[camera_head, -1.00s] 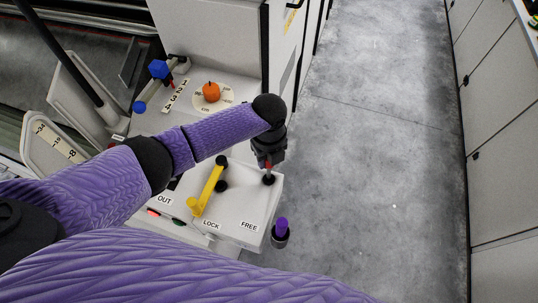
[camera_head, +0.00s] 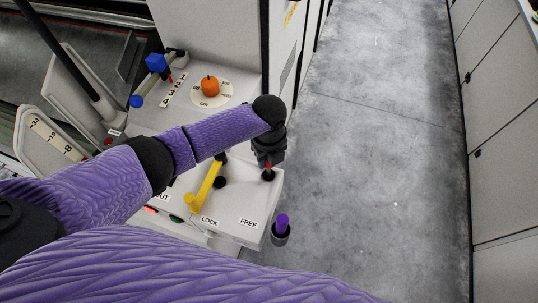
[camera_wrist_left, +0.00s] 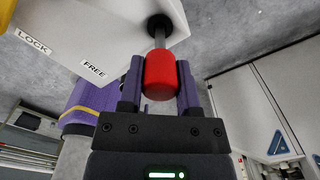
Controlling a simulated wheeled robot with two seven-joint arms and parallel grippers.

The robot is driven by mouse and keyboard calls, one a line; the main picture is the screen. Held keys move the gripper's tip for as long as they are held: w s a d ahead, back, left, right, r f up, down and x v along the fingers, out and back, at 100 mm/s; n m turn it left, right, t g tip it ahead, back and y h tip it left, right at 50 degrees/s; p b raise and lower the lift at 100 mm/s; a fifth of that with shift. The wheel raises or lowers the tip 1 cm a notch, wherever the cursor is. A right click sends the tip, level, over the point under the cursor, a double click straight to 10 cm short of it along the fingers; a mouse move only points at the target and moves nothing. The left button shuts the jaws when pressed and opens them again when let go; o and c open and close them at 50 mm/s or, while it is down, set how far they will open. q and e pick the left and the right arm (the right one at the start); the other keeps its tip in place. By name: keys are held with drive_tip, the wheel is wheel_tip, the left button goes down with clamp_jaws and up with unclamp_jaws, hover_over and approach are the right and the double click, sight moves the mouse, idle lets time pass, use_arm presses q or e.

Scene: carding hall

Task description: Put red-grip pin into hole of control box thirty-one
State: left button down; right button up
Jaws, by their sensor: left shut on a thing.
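The control box (camera_head: 237,215) is pale, with OUT, LOCK and FREE labels and a yellow lever (camera_head: 207,186); no number thirty-one is readable. My left gripper (camera_head: 268,163) is above its FREE end, shut on the red-grip pin (camera_wrist_left: 160,75). In the left wrist view my left gripper (camera_wrist_left: 160,85) has a jaw on each side of the red grip. The pin's metal shaft meets the black-rimmed hole (camera_wrist_left: 159,25). How deep the tip sits is hidden. The hole also shows under the gripper in the head view (camera_head: 268,176).
Grey floor lies open to the right, up to pale cabinets (camera_head: 500,150).

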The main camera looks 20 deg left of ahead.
use_arm(q)
drive_tip(key=shift+f+b, duration=0.9)
drive_tip(key=shift+f, duration=0.35)
drive_tip(key=shift+c, duration=1.1)
unclamp_jaws()
wheel_tip(320, 180, up, 10)
drive_tip(key=p, duration=0.3)
